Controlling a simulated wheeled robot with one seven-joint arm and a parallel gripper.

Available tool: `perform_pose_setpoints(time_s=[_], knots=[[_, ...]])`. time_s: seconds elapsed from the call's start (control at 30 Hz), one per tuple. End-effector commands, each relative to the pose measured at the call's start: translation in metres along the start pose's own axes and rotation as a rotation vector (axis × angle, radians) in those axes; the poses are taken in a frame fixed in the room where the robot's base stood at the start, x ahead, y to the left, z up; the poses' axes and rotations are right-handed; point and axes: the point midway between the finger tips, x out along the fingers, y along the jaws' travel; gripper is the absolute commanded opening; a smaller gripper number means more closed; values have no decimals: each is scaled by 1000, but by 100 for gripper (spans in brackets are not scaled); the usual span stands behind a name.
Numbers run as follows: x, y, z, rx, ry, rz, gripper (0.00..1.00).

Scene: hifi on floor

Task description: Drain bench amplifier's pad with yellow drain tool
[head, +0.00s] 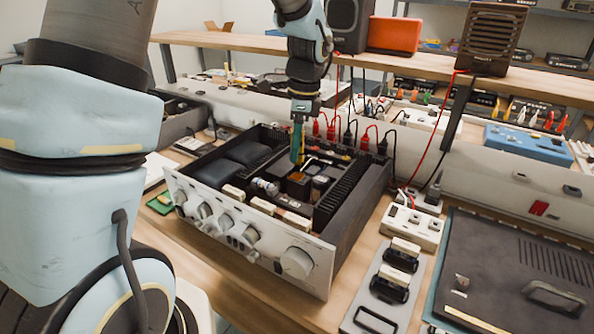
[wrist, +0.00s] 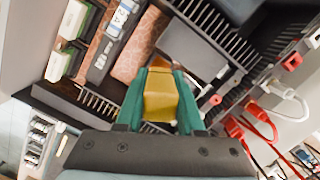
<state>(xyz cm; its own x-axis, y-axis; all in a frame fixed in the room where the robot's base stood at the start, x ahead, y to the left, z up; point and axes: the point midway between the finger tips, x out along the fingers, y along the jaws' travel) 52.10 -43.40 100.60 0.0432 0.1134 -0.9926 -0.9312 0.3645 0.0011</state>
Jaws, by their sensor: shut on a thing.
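The bench amplifier (head: 335,262) stands open-topped on the wooden bench, its silver knobbed front facing me. My gripper (head: 297,152) points down into its open top near the middle. In the wrist view, the teal fingers (wrist: 160,98) are shut on the yellow drain tool (wrist: 160,95). Only a sliver of the tool shows in the head view, and its tip is hidden. A small brownish square part (head: 298,178) lies just below the fingers inside the case; I cannot tell whether it is the pad or whether the tool touches it.
Black finned walls (head: 352,192) and large dark blocks (head: 219,173) crowd the case around my gripper. Red and black plugged leads (head: 365,140) rise behind it. A power strip (head: 411,226) and a dark lidded unit (head: 515,265) stand to the right. A shelf (head: 425,65) crosses behind.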

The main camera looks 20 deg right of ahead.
Motion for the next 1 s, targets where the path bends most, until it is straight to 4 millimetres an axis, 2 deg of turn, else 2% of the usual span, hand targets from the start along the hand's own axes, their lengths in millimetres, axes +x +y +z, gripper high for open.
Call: perform_pose_setpoints(time_s=[0.03, 0.53, 1.0], knots=[[-7, 0, 1, 0, 0, -1, 0], [-40, 0, 5, 0, 1, -2, 0], [-41, 0, 5, 0, 1, -2, 0]])
